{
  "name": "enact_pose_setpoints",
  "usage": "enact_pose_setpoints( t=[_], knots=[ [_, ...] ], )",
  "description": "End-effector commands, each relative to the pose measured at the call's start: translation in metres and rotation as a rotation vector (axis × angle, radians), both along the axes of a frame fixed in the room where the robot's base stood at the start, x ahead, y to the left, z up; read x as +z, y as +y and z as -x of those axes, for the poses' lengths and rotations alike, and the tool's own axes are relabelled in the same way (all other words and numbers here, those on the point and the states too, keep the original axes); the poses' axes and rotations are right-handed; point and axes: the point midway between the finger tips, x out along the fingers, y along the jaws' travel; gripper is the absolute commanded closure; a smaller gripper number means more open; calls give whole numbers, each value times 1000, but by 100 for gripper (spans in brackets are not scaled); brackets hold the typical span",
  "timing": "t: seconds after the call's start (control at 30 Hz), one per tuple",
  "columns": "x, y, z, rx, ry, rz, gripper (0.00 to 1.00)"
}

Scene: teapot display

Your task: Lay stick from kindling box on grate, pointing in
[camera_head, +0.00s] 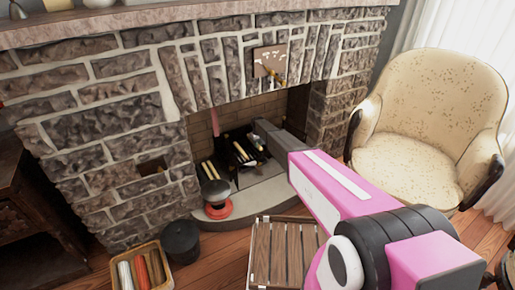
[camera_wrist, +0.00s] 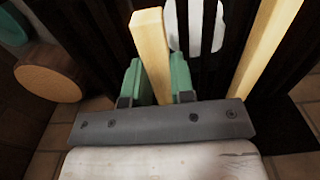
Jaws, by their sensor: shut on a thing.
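My gripper (camera_wrist: 157,78) has two green fingers, one on each side of a pale wooden stick (camera_wrist: 150,40), and is shut on it. The stick points away from the wrist, over the dark bars of the grate (camera_wrist: 105,40). A second pale stick (camera_wrist: 264,45) lies to the right in the wrist view, apart from my gripper. In the head view my arm reaches into the fireplace opening, above the black grate (camera_head: 236,160). Pale sticks (camera_head: 208,171) show at the grate's left side. I cannot tell whether the held stick touches the bars.
A round log end (camera_wrist: 48,83) is left of my gripper, and a white piece (camera_wrist: 197,22) lies beyond. A box of log-like pieces (camera_head: 167,284), a black bucket (camera_head: 181,243) and a slatted crate (camera_head: 283,252) stand before the hearth. An armchair (camera_head: 430,110) is at right.

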Motion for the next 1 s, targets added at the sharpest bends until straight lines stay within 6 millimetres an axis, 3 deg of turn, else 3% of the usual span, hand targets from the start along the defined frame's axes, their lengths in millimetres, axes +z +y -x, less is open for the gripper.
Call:
enact_pose_setpoints(
  t=[0.17, 0.57, 0.6, 0.67, 1.0],
  knots=[
    [-24, 0, -1, 0, 0, 0, 100],
    [-28, 0, 0, -1, 0, 0, 100],
    [-28, 0, 0, 0, -1, -1, 68],
    [-28, 0, 0, 0, -1, -1, 52],
    [-26, 0, 0, -1, -1, -1, 52]
  ],
)
